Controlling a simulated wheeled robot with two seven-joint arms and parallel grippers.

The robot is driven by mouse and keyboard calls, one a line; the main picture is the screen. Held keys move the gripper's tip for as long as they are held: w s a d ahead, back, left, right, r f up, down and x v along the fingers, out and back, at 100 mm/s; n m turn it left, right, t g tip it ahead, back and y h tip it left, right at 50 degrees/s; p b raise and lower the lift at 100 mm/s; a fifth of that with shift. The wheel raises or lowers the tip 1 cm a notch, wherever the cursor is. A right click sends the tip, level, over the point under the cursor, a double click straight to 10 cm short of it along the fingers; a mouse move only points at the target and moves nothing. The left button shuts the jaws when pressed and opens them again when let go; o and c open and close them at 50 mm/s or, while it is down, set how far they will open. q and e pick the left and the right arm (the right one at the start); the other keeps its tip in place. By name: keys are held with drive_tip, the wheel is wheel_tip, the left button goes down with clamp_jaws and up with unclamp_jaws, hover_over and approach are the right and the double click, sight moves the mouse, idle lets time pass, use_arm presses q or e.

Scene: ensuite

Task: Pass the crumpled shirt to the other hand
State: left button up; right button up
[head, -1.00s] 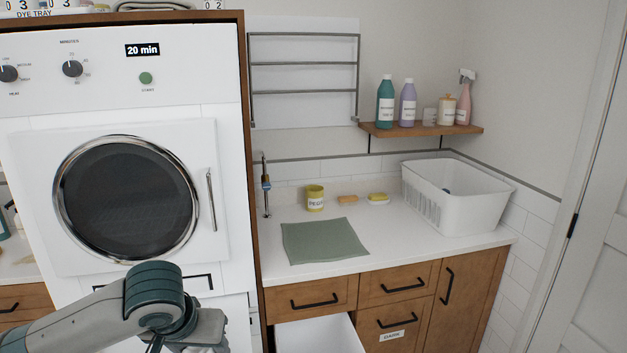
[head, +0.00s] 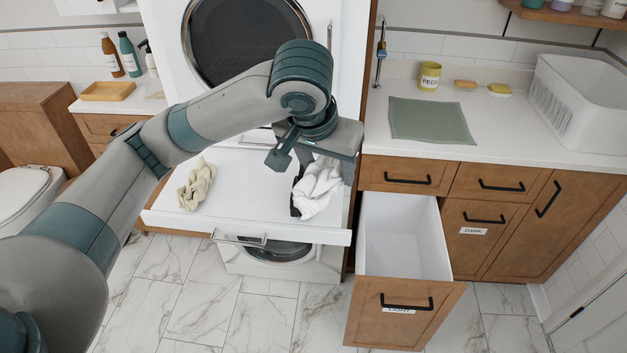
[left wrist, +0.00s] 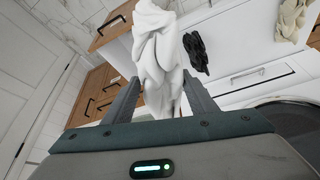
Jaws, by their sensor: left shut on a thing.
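The crumpled shirt (head: 322,187) is white and hangs in loose folds below my left gripper (head: 318,158) in the head view. In the left wrist view the shirt (left wrist: 158,60) sits between the two fingers of the left gripper (left wrist: 160,98), which is shut on it. The shirt is over the right part of the white pull-out shelf (head: 232,222). Whether its lower end touches the shelf is unclear. The gripper and wrist hide its top in the head view. My right gripper is not in view.
A dark cloth (left wrist: 195,52) lies beside the shirt, and a beige cloth (head: 196,184) lies on the shelf's left part. An open, empty-looking drawer (head: 403,235) juts out to the right. A green mat (head: 430,120) and white basket (head: 585,100) are on the counter.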

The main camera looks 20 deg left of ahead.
use_arm(q)
drive_tip(key=d+r+m, duration=0.1)
drive_tip(key=d+r, duration=0.5)
drive_tip(key=r, duration=0.4)
drive_tip(key=shift+d+r+h, duration=0.3)
drive_tip(key=shift+d+r, duration=0.05)
drive_tip(key=shift+d, duration=0.05)
drive_tip(key=shift+s, duration=0.1)
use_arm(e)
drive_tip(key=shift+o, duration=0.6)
